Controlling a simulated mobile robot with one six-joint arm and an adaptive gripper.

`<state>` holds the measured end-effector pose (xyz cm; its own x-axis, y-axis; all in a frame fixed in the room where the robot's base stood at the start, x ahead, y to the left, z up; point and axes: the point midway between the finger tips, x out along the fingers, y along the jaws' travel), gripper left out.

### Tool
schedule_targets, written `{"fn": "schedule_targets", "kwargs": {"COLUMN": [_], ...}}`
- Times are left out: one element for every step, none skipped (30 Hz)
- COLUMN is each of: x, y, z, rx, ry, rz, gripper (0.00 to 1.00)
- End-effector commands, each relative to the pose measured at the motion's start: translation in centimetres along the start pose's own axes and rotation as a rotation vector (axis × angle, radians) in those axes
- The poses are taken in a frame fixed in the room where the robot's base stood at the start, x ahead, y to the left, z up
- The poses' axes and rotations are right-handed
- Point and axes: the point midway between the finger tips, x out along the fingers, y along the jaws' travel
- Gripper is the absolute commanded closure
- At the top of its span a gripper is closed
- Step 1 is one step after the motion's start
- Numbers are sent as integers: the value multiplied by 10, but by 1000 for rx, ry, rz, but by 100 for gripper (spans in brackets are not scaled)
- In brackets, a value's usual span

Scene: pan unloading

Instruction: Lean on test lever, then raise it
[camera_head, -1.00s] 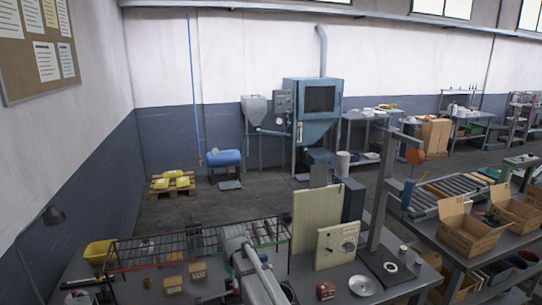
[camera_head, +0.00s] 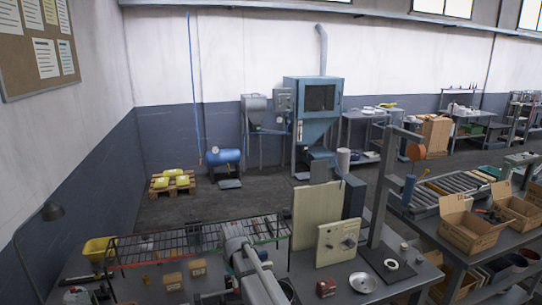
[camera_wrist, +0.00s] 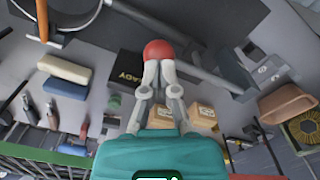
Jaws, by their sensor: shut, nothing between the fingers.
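My gripper (camera_wrist: 158,68) shows in the wrist view with its two grey fingers together, shut and empty. A red ball-shaped knob (camera_wrist: 158,49) is right at the fingertips; I cannot tell whether they touch. A grey bar (camera_wrist: 195,70) passes behind the fingers and runs down right to a grey bracket (camera_wrist: 262,73). It looks like the test lever, but its join with the red knob is hidden. A dark plate (camera_wrist: 127,72) with partly covered lettering lies behind the fingers. The head view shows my arm, but I cannot make out the fingertips or the lever there.
A wire rack (camera_head: 160,247) stands along the bench's far edge. Small cardboard boxes (camera_head: 198,267) lie on the bench. A panel with a dial (camera_head: 338,243), a small red box (camera_head: 326,287) and a round metal dish (camera_head: 363,282) are right of my arm.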

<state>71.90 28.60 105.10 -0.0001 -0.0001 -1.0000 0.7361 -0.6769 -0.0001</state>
Motion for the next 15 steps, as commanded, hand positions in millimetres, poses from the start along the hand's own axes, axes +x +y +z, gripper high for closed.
{"fn": "schedule_targets", "kwargs": {"x": [2,2,3,4,4,5,5,6,7,7,8,8,9,9,10], "y": [0,0,0,0,0,0,0,0,0,0,0,0,0,0,0], "z": [0,0,0,0,0,0,0,0,0,0,0,0,0,0,0], "rx": [0,0,0,0,0,0,0,0,0,0,0,0,0,0,0], "ry": [0,0,0,0,0,0,0,0,0,0,0,0,0,0,0], "rz": [0,0,0,0,0,0,0,0,0,0,0,0,0,0,0], "gripper": [100,100,100,100,100,100,100,100,100,100,100,100,100,100,100]}}
